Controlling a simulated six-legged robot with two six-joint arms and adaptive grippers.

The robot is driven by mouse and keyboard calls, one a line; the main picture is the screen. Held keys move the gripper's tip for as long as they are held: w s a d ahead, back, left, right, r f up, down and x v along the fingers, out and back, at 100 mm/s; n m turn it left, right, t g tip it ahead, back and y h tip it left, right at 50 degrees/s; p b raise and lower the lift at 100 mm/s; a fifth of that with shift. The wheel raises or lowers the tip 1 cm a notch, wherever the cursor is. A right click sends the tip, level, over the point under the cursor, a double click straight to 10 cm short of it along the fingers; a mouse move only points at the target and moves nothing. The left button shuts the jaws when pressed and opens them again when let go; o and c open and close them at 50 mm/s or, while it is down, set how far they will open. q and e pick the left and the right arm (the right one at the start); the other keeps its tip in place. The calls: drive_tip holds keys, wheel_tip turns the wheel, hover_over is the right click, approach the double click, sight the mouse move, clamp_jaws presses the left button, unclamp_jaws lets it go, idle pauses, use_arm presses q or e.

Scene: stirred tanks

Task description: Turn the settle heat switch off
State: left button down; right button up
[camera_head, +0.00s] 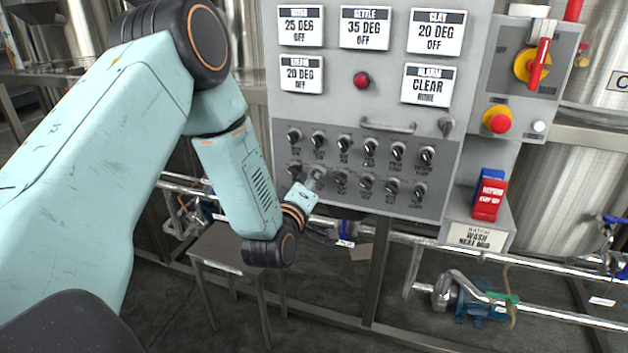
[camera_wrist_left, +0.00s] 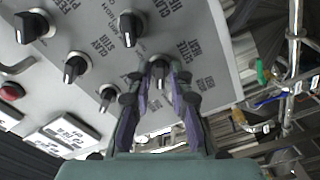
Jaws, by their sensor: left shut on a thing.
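A grey control panel (camera_head: 450,170) carries two rows of black rotary switches. Their labels are too small in the head view to tell which is the settle heat switch. The settle display (camera_head: 365,28) above reads 35 DEG OFF. My left gripper (camera_head: 317,175) reaches the lower row near its left end. In the left wrist view its two dark fingers (camera_wrist_left: 160,78) are closed on both sides of a black switch knob (camera_wrist_left: 160,62), touching it. My right gripper is in neither view.
Neighbouring switches (camera_wrist_left: 75,68) sit close to the fingers. A metal handle (camera_head: 388,126) lies above the switches. A red lamp (camera_head: 361,80), a red emergency button (camera_head: 498,120) and a red-yellow isolator (camera_head: 533,65) are farther off. A small table (camera_head: 232,243) stands below.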

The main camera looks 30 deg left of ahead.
use_arm(q)
drive_tip(key=c, duration=1.4)
unclamp_jaws()
drive_tip(key=shift+s, duration=0.1)
drive_tip(key=shift+c, duration=0.2)
drive_tip(key=v, duration=1.2)
drive_tip(key=s+d+f+m+g+h, duration=0.25)
drive_tip(key=s+f+m+g, duration=0.2)
drive_tip(key=f, duration=0.45)
drive_tip(key=s+d+f+m+g+h, duration=0.1)
drive_tip(key=s+d+f+m+g, duration=0.3)
drive_tip(key=f, duration=0.5)
drive_tip(key=s+d+f+m+g, duration=0.2)
drive_tip(key=s+f+m+g, duration=0.1)
drive_tip(key=s, duration=0.7)
drive_tip(key=s+d+f+m+g, duration=0.1)
drive_tip(key=s+f+m+g, duration=0.2)
drive_tip(key=s+f+g, duration=0.3)
drive_tip(key=s+f, duration=0.1)
drive_tip(key=s, duration=0.2)
drive_tip(key=shift+s+d, duration=0.35)
drive_tip(key=shift+s, duration=0.05)
